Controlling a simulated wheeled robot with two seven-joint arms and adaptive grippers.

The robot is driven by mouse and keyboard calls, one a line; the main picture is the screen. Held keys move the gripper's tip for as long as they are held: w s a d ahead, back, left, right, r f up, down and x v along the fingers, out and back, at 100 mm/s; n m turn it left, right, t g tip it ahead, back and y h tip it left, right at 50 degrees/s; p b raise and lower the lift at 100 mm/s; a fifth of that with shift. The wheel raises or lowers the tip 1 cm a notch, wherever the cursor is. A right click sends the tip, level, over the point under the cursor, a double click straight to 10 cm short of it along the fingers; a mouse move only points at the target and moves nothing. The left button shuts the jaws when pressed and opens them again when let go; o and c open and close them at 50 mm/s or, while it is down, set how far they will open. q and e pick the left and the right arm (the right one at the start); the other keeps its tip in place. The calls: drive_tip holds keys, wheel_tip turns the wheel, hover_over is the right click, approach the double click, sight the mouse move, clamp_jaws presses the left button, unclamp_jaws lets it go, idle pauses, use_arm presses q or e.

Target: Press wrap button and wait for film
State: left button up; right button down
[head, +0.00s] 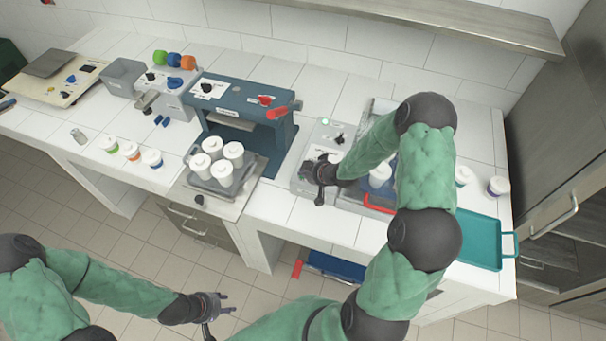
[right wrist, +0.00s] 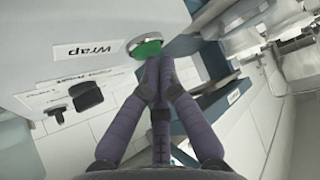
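The green wrap button (right wrist: 145,46) sits in a metal ring on a pale grey panel, beside a "Wrap" label (right wrist: 85,50) that reads upside down in the right wrist view. My right gripper (right wrist: 160,62) has its fingertips together right at the button's edge; I cannot tell whether they press it. In the head view my right gripper (head: 320,180) is at the front of the grey wrapping machine (head: 312,152), whose button is hidden there. No film can be made out. My left gripper (head: 218,310) is open and empty, low in front of the counter.
A grey tray (head: 252,186) with several white cups stands at the blue press (head: 240,98). White cups (head: 380,176) stand partly behind my right arm. A teal tray (head: 480,240) lies at the right edge. Small coloured-label jars (head: 131,151) stand left.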

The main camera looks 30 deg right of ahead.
drive_tip(key=shift+f, duration=0.15)
drive_tip(key=shift+r+p, duration=0.45)
drive_tip(key=shift+r, duration=0.25)
wheel_tip(320, 180, up, 6)
drive_tip(key=p, duration=0.4)
idle(0.4)
idle(0.7)
